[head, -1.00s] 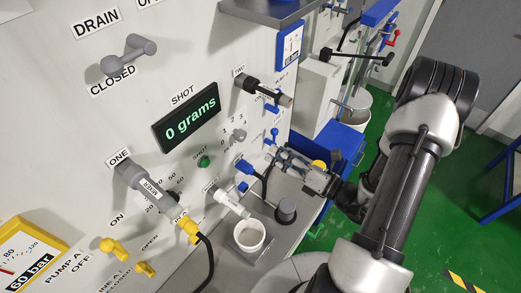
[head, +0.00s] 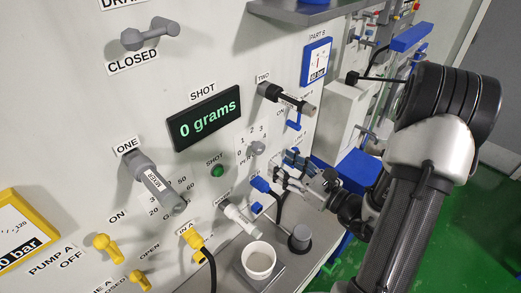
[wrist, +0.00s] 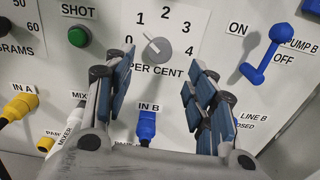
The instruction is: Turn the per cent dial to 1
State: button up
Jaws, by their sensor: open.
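The per cent dial (wrist: 157,48) is a small grey knob on the white panel, below an arc of numbers from 0 to 4. In the wrist view its pale pointer slants up and left, towards the 1 side; the exact reading is hard to tell. The dial also shows in the head view (head: 257,148), left of my gripper (head: 287,168). My gripper is open and empty. In the wrist view its two blue-padded fingers (wrist: 157,72) stand apart to the lower left and lower right of the dial, and I see no contact with it.
A green shot button (wrist: 78,36) is left of the dial. A blue pump B lever (wrist: 264,60) is to the right, and the blue IN B connector (wrist: 146,126) is below. The shot display (head: 205,117) reads 0 grams. A white cup (head: 259,259) stands below.

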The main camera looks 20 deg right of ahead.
aim_at(261, 150)
jog(key=x, duration=0.9)
jog(key=shift+w, duration=0.1)
jog(key=shift+c, duration=0.3)
jog(key=c, duration=1)
jog(key=shift+m+p, duration=0.55)
jog(key=shift+m, duration=0.25)
jog(key=o, duration=1.1)
jog(key=shift+c, duration=0.2)
